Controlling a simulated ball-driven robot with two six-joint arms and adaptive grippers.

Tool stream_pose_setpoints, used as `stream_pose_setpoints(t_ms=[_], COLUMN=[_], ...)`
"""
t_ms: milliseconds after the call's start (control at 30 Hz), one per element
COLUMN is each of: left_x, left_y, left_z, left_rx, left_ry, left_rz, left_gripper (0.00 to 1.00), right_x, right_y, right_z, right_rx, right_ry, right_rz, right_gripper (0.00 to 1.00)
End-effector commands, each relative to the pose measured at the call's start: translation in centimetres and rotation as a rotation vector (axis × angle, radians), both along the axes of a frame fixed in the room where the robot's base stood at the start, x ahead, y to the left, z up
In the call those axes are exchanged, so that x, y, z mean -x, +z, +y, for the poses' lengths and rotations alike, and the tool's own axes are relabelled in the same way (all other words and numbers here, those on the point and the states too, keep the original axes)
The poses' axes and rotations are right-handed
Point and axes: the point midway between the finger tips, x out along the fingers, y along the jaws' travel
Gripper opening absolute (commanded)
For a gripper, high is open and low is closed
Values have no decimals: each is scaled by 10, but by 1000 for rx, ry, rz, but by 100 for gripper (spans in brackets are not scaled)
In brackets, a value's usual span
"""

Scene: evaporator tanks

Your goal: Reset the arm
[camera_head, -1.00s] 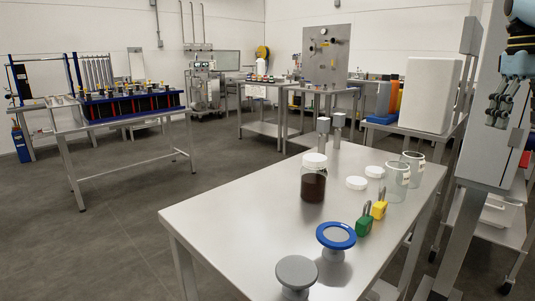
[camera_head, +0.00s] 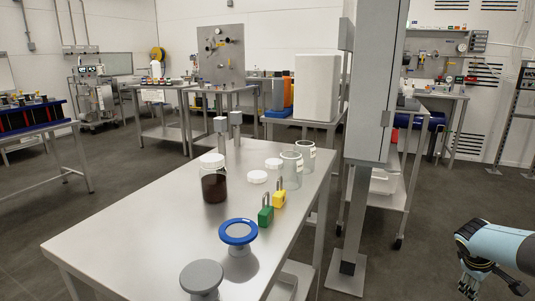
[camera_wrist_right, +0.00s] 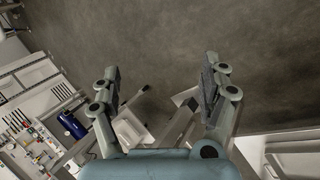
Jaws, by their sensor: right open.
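My right gripper (camera_head: 493,286) is low at the right edge of the head view, above the dark floor and well right of the steel table. It is empty. In the right wrist view its two fingers (camera_wrist_right: 161,82) are spread wide apart, with bare floor beyond them. My left gripper is in neither view.
A steel table (camera_head: 130,235) holds a dark-filled jar (camera_head: 214,184), two glass beakers (camera_head: 291,170), green (camera_head: 265,216) and yellow (camera_head: 279,199) padlocks and a blue-rimmed stand (camera_head: 238,232). A grey post (camera_head: 352,225) stands right of it. Floor near the gripper is clear.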

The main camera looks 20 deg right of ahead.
Motion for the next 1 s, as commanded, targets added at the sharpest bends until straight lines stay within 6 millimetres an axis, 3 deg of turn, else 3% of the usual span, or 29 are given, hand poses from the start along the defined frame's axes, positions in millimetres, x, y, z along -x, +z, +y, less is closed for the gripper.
stream_pose_setpoints(t_ms=[33, 200, 333, 533, 600, 767, 867, 1000], left_x=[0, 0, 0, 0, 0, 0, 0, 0], left_y=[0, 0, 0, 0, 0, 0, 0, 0], left_z=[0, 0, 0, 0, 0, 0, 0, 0], left_rx=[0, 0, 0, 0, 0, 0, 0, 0], left_ry=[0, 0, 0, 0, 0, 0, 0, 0], left_rz=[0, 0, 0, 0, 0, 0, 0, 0], left_gripper=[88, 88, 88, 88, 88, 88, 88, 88], right_x=[41, 145, 212, 304, 301, 315, 323, 333], right_y=[-27, -83, -104, -118, -138, -175, -198, -227], right_z=[-2, -1, 4, 14, 47, 118, 174, 268], right_rx=[12, 23, 11, -26, -69, -163, -233, -346], right_ry=[29, 127, 183, 251, 234, 199, 173, 131], right_rz=[16, 5, 0, -6, -25, -33, -42, -56], right_gripper=[79, 79, 79, 79, 79, 79, 79, 79])
